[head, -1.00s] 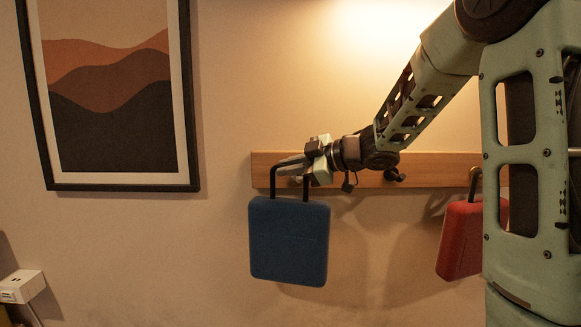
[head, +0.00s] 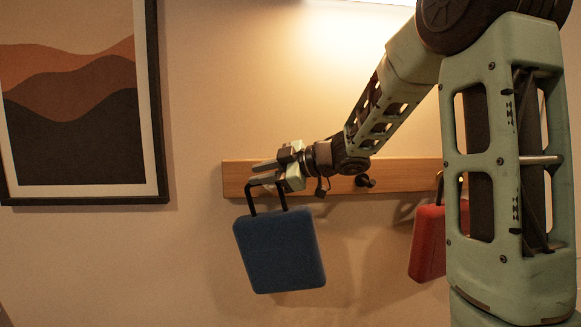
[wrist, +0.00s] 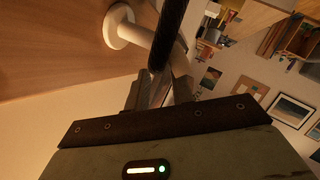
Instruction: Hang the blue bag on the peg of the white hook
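The blue bag (head: 280,250) hangs below my gripper in the head view, tilted with its bottom swung to the right. Its dark handle (head: 248,200) rises to just under my gripper's fingers (head: 263,167). In the wrist view the handle (wrist: 168,35) is a thick dark bar in front of my gripper (wrist: 155,90), crossing close to the peg of the white hook (wrist: 118,28). I cannot tell whether the peg passes through the handle or bears the bag. The hook is mostly hidden behind my gripper in the head view. Whether the fingers grip the handle is unclear.
A wooden board (head: 400,177) runs along the wall behind my gripper, with a dark hook (head: 365,181) on it. A red bag (head: 428,240) hangs at the right, partly behind my arm. A framed picture (head: 160,100) is on the wall at left.

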